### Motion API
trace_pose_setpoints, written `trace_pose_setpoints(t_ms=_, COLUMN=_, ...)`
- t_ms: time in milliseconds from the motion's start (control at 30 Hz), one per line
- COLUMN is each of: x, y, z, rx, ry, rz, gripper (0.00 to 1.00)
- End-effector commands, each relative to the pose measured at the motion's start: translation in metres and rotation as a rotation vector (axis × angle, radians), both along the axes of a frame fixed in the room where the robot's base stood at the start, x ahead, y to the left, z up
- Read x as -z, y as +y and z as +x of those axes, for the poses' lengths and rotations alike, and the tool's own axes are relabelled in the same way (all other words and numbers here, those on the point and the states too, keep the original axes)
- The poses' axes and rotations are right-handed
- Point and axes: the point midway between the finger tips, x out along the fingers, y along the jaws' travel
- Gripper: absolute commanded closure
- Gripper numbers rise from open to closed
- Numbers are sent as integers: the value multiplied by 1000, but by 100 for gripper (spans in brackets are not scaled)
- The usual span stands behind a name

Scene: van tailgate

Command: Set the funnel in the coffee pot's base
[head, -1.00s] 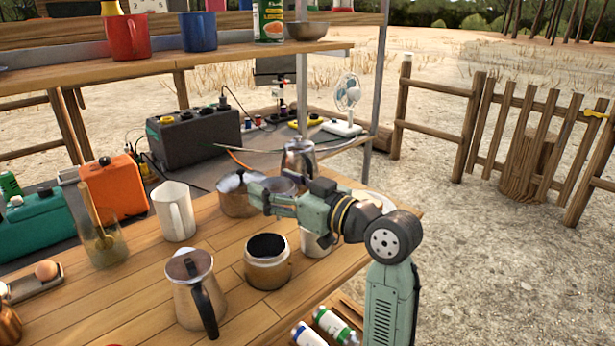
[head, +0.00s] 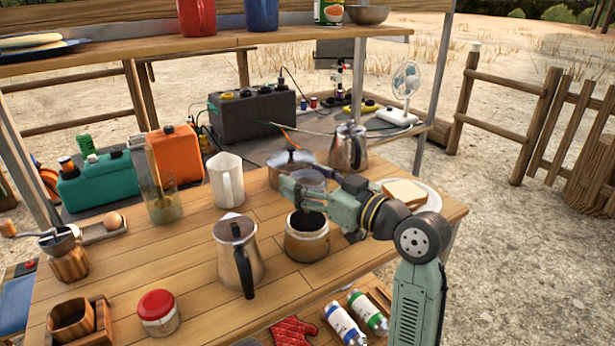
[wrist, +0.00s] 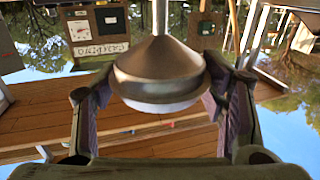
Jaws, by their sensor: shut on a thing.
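My gripper (head: 306,190) is shut on the funnel (wrist: 160,72), a grey metal cone with a thin stem, held between both fingers in the wrist view. The wrist picture is upside down, so the stem points downward. In the head view the funnel's bowl (head: 309,177) shows partly behind the fingers. The coffee pot's base (head: 307,243), a squat metal pot with a dark open top, stands upright on the table, just below the gripper in the picture. The stem's place relative to the opening cannot be told. The pot's lidded upper part (head: 238,252), with a black handle, stands left of the base.
The wooden table (head: 190,265) also carries a white pitcher (head: 226,180), a lidded pan (head: 290,160), a kettle (head: 348,147), a plate with bread (head: 405,192) and a red-lidded jar (head: 158,312). A shelf (head: 140,62) runs above. Bare tabletop lies left of the upper part.

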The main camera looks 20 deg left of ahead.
Motion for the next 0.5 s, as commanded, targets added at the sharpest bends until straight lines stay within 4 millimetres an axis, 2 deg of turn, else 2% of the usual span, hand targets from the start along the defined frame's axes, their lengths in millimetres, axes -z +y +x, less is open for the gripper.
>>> trace_pose_setpoints(t_ms=500, x=34, y=0, z=0, rx=0, ry=1, rz=0, gripper=61)
